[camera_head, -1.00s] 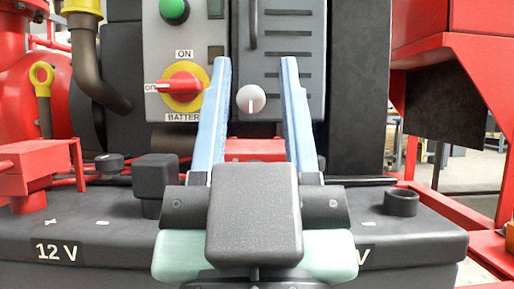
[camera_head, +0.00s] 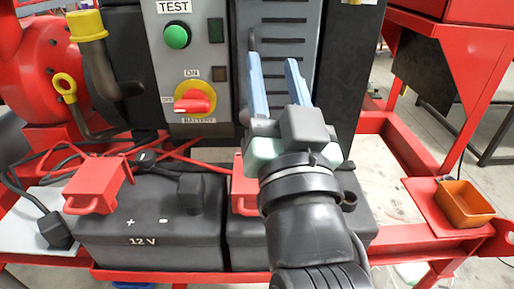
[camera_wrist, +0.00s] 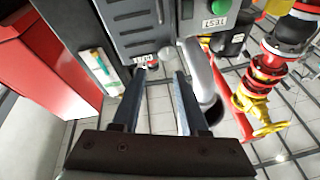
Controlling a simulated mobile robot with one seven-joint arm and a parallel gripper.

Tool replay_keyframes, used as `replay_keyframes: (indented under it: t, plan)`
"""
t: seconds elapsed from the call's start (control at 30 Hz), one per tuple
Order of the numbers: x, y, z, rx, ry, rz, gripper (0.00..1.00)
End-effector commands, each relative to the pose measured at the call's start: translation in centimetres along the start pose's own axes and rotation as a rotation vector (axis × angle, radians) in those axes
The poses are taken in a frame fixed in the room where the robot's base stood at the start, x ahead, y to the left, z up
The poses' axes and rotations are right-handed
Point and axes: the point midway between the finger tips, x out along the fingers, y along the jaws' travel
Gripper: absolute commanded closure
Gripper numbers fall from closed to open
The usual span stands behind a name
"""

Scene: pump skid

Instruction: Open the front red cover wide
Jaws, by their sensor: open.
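Two red covers with loop handles sit on the dark batteries in the head view. One red cover (camera_head: 97,184) is on the left part of the left battery (camera_head: 150,232) and looks lowered. The other red cover (camera_head: 242,186) is on the right battery (camera_head: 245,243), partly hidden by my wrist. I cannot tell which is the front one. My gripper (camera_head: 273,62) is open and empty, above the right battery and before the grey cabinet, apart from both covers. In the wrist view my gripper (camera_wrist: 160,73) has nothing between its fingers, and neither cover is recognizable.
The grey control panel (camera_head: 188,60) has a green TEST button (camera_head: 177,36) and a red-and-yellow BATTERY switch (camera_head: 195,102). A black cabinet side (camera_head: 347,65) stands to the right. An orange bin (camera_head: 464,203) sits on the red frame. A yellow-capped pipe (camera_head: 88,28) is left.

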Motion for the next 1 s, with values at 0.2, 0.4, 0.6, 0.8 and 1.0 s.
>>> replay_keyframes:
  t: [0.2, 0.4, 0.6, 0.8, 1.0]
  plan:
    - [-2.1, 4.6, 6.7, 0.352, -0.348, 0.068, 0.57]
    - [-8.5, 6.4, 11.0, 0.749, -0.563, 0.157, 0.57]
    - [-15.6, 6.0, 11.9, 1.141, -0.648, 0.25, 0.57]
    - [-19.6, 5.2, 11.4, 1.364, -0.643, 0.295, 0.57]
    - [-19.7, 4.9, 12.0, 1.407, -0.637, 0.298, 0.57]
